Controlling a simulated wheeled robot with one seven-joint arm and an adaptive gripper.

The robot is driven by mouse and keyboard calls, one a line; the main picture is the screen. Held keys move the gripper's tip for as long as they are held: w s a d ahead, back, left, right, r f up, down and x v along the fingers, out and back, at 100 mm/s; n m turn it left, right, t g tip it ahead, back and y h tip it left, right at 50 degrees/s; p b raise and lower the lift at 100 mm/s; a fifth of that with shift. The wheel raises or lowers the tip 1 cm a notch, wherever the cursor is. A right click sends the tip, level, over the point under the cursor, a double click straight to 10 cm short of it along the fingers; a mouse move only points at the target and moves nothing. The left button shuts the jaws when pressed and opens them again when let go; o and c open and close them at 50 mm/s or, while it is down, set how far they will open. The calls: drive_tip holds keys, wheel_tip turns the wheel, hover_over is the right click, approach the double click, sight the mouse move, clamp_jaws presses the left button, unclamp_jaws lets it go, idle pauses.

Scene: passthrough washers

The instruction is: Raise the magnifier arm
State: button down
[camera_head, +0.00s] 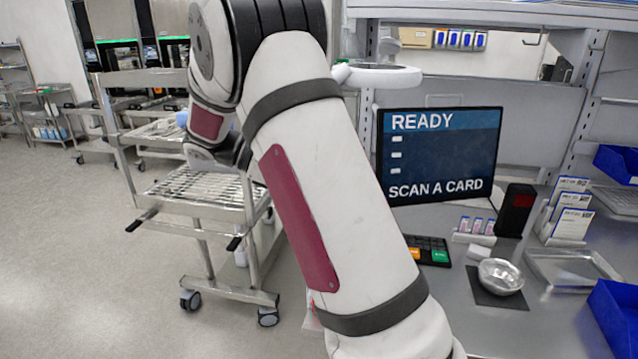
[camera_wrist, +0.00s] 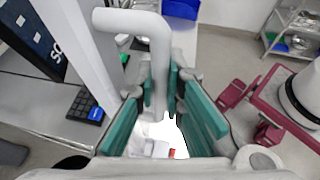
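The magnifier (camera_head: 385,76), a white ring-shaped head, shows right of my arm in the head view, in front of the shelf's back panel. Its left part and support are hidden behind my arm. In the wrist view a white bent bar (camera_wrist: 160,42), apparently part of the magnifier, runs across and then down between my fingers. My gripper (camera_wrist: 160,92) has green pads on both sides of this bar, and they appear to touch it. In the head view my gripper is mostly hidden; only a bit of green shows at the ring's left edge.
A keypad (camera_head: 428,250), a silver bowl (camera_head: 500,275), a black reader (camera_head: 515,210) and blue bins (camera_head: 612,315) are on the bench.

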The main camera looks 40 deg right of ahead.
drive_tip(key=c, duration=1.9)
unclamp_jaws()
drive_tip(key=shift+w+a+f, duration=0.1)
drive_tip(key=shift+w+a, duration=0.2)
drive_tip(key=shift+w, duration=0.05)
drive_tip(key=shift+c, duration=0.2)
drive_tip(key=shift+s+d, duration=0.1)
drive_tip(key=v, duration=1.2)
drive_tip(key=shift+s, duration=0.15)
